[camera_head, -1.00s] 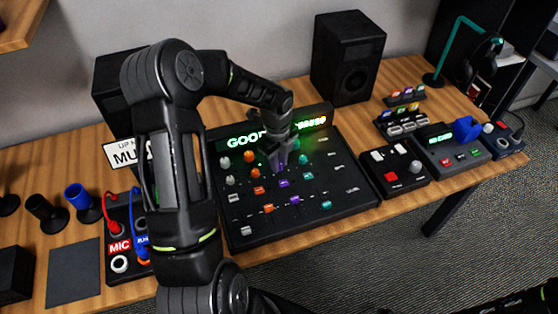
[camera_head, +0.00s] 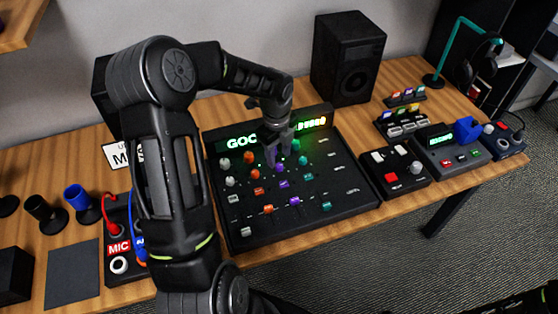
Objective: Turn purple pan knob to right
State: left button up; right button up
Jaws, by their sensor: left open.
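The mixer board (camera_head: 240,238) lies on the table with a lit text display along its back edge. Its columns hold grey, orange, purple and teal controls. A purple knob (camera_head: 281,168) shows just below my left gripper (camera_head: 280,157). My left gripper is open, pointing down over the back part of the purple column, and holds nothing. It hides part of the display and the back of that column. I cannot make out which way the purple knob points. My right gripper is not in view.
A black speaker (camera_head: 346,58) stands behind the mixer. A small control box (camera_head: 395,172) and a card device (camera_head: 452,150) sit to its right. Blue (camera_head: 80,203) and black (camera_head: 45,213) cups and a mic box (camera_head: 119,265) are at left.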

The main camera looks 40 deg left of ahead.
aim_at(278, 166)
pick_arm(q)
jog(key=shift+s+r, duration=0.1)
jog(key=shift+r, duration=1.85)
